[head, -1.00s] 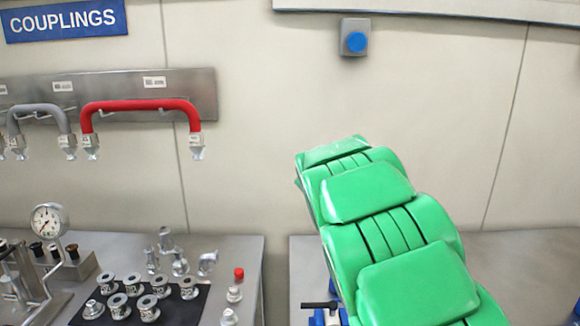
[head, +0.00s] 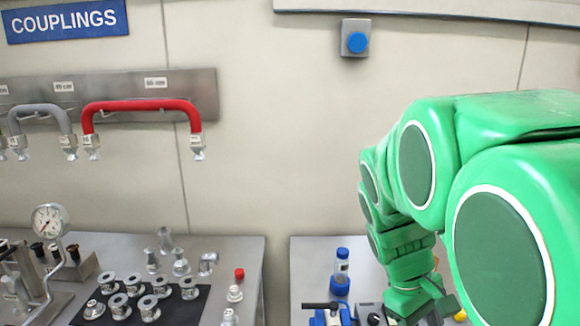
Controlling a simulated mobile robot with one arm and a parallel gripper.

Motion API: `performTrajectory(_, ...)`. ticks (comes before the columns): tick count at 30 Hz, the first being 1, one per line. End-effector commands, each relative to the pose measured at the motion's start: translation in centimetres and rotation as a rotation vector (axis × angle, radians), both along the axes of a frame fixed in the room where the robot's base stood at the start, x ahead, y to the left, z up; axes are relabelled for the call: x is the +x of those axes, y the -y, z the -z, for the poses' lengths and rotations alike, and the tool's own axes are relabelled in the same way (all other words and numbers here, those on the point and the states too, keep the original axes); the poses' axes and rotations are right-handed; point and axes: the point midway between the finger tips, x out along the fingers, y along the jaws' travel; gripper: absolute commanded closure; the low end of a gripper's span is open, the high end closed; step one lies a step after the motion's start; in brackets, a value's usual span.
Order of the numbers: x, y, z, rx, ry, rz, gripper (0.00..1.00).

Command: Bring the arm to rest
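My green arm (head: 425,165) fills the right side of the head view. It comes in from the right edge, bends over and reaches down to the right-hand bench. Its lower end (head: 415,300) is over the bench near the bottom edge of the picture. The fingers of my gripper do not show, so I cannot see whether it holds anything.
The right-hand bench (head: 305,270) carries a blue-capped bottle (head: 342,260) and a blue device (head: 325,316) beside my arm. The left-hand bench holds metal fittings on a black mat (head: 180,311) and a gauge (head: 48,220). Red (head: 140,105) and grey hoses hang on the wall.

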Motion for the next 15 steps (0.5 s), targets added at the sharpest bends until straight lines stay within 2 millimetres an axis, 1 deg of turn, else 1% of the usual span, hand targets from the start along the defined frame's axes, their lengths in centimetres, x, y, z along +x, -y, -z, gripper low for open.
performTrajectory(1, -1.1, -0.6, 0.1, 0.024, 0.013, 0.024, 0.49)
performTrajectory(12, -8.4, -6.0, 0.9, 0.197, 0.089, 0.225, 0.49)
performTrajectory(15, -10.6, -7.0, 1.2, 0.224, 0.097, 0.287, 0.49)
